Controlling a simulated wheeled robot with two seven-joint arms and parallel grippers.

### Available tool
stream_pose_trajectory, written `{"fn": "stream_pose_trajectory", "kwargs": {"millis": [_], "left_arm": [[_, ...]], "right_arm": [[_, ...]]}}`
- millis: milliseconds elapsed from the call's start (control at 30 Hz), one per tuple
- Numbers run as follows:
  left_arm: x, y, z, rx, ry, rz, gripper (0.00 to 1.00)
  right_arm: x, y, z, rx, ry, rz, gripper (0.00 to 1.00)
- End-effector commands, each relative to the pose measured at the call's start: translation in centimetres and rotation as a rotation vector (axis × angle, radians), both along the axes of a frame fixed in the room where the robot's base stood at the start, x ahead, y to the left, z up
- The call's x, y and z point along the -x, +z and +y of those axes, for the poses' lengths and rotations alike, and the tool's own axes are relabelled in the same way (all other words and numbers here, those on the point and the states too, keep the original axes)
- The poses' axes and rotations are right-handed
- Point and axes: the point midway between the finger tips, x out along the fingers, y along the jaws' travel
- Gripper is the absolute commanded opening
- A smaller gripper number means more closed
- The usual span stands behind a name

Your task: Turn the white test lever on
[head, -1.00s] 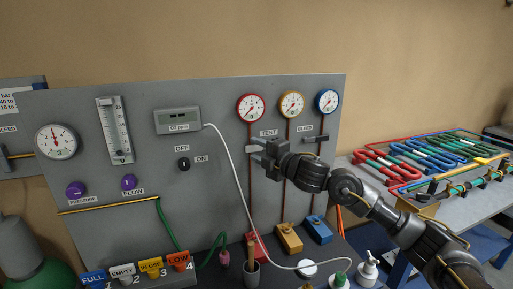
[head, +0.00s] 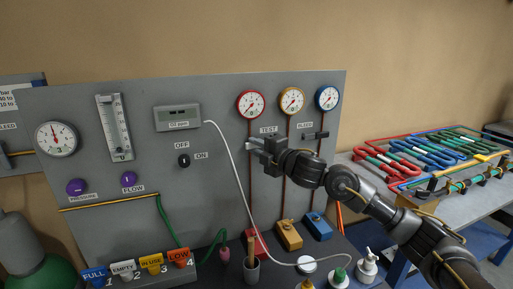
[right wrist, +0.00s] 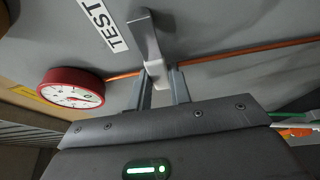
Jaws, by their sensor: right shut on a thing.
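The white test lever (right wrist: 148,40) shows in the right wrist view as a pale, flat, bent handle just beside the TEST label (right wrist: 103,25). My right gripper (right wrist: 163,80) has its two fingers on either side of the lever's free end and is shut on it. In the head view my right gripper (head: 254,147) is against the grey panel, just below the TEST label (head: 268,132), and hides most of the lever. My left gripper is not in view.
A red-rimmed gauge (head: 250,105) sits above the lever, with an orange pipe (right wrist: 215,57) running behind it. The BLEED lever (head: 317,135) is to the right. A white hose (head: 237,185) hangs left of my gripper. Coloured blocks and bottles stand below.

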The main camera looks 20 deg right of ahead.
Motion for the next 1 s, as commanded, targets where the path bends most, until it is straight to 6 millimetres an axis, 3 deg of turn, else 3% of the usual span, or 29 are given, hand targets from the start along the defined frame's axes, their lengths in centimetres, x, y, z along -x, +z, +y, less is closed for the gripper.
{"fn": "stream_pose_trajectory", "kwargs": {"millis": [367, 1000], "left_arm": [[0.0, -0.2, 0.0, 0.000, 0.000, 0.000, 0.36], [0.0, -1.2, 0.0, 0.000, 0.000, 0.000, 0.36]], "right_arm": [[0.0, -0.8, -0.1, 0.145, 0.000, -0.009, 0.00], [-0.1, -3.6, -1.5, 0.738, -0.001, -0.049, 0.00]]}}
